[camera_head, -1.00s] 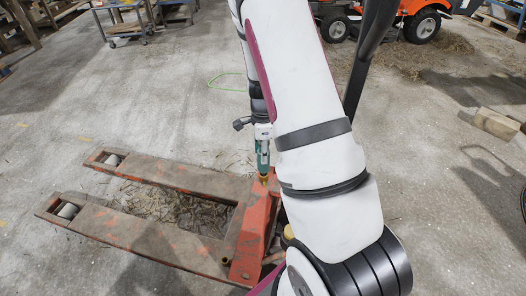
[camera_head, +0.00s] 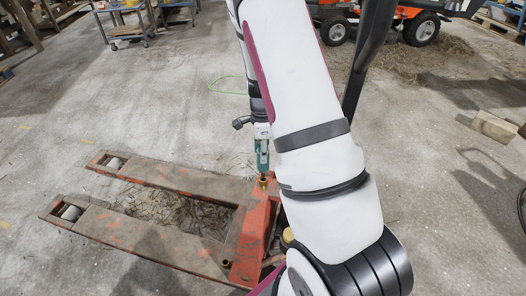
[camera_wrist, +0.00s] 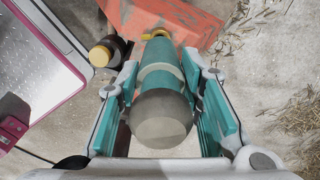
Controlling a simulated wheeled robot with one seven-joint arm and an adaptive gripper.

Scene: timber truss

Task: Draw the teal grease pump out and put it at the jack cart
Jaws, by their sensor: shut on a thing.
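The teal grease pump (camera_wrist: 162,85) is between my gripper's fingers (camera_wrist: 163,88), with its rounded grey end towards the wrist camera and its brass tip pointing away. My gripper is shut on it. In the head view the pump (camera_head: 262,155) hangs roughly upright, tip down, below my gripper (camera_head: 262,133). The orange jack cart (camera_head: 250,225) stands on the floor, forks to the left. The tip is over the cart's raised orange end, which also shows in the wrist view (camera_wrist: 185,22); I cannot tell whether they touch.
A dark jar with a yellow lid (camera_wrist: 102,54) is beside the pump in the wrist view. A metal trolley (camera_head: 122,25) and an orange mower (camera_head: 415,22) stand at the back. A timber block (camera_head: 494,127) lies at the right. Floor left of the forks is clear.

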